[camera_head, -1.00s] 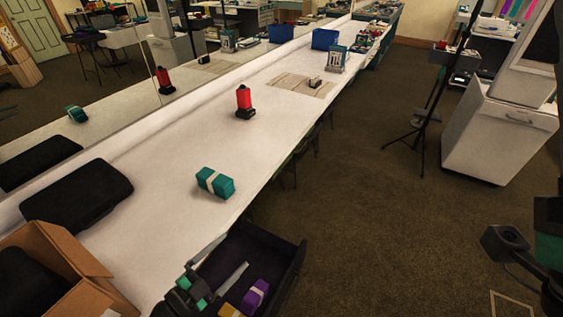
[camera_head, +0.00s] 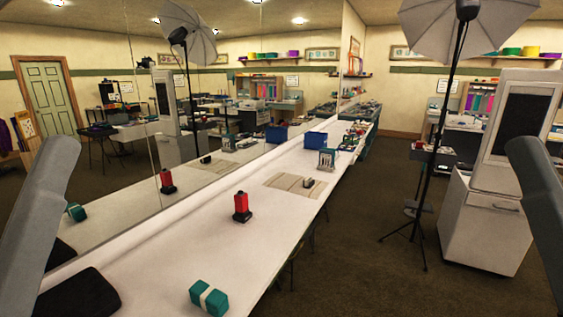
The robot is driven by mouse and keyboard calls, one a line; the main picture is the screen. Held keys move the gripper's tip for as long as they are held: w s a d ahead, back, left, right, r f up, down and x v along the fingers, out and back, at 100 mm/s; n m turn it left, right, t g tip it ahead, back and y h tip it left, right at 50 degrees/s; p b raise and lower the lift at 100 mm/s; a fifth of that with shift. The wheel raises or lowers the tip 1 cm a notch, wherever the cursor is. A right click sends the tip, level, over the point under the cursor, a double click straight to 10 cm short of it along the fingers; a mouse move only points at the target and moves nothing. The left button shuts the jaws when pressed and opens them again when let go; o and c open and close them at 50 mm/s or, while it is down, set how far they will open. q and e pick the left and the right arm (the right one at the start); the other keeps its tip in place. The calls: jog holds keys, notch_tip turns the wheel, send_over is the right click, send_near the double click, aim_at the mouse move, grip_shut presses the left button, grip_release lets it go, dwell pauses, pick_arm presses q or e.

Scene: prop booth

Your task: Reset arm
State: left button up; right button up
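My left arm shows as a grey link at the left edge of the head view, and my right arm as a grey link at the right edge. Neither gripper is in the picture, so I cannot see their fingers. The task names no object.
A long white table (camera_head: 180,262) runs along a mirror wall. On it are a teal block with a pale band (camera_head: 208,298), a red-and-black device (camera_head: 241,207), a black case (camera_head: 78,296) and a blue bin (camera_head: 276,135). A tripod (camera_head: 414,215) and white cabinet (camera_head: 480,226) stand right.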

notch_tip(320, 180, up, 34)
jog(key=p, duration=3)
jog(key=shift+w+f, duration=0.1)
